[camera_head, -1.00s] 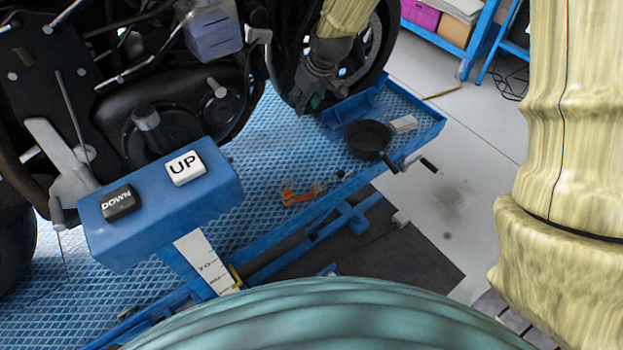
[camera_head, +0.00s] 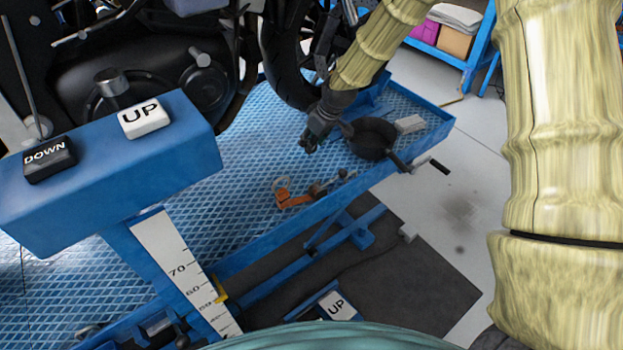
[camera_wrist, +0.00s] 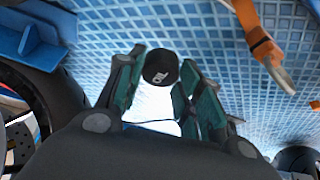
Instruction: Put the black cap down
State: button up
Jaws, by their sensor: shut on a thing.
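In the head view my gripper (camera_head: 309,142) hangs over the blue textured platform (camera_head: 245,165), left of a black pan and above an orange tool. The cap is too small and dark there to make out clearly. The platform lies beyond the cap in the wrist view; the gap between them is hard to judge.
The black pan (camera_head: 370,139) stands near the platform's right edge. The orange tool (camera_head: 293,198) and small metal parts lie on the platform. The motorcycle (camera_head: 140,65) stands left of my gripper. A blue control box (camera_head: 110,190) with UP and DOWN buttons is at front left. Bare platform lies between.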

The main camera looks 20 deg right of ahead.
jog(key=shift+d+f+b, duration=0.1)
jog(key=shift+f+b, duration=0.4)
jog(key=shift+f, duration=4.65)
jog(key=shift+f, duration=0.2)
jog(key=o, duration=0.8)
jog(key=shift+o, duration=0.2)
jog(key=shift+w+r, duration=0.1)
jog(key=shift+r, duration=0.1)
jog(key=p+v, duration=0.1)
jog(key=v, duration=1.1)
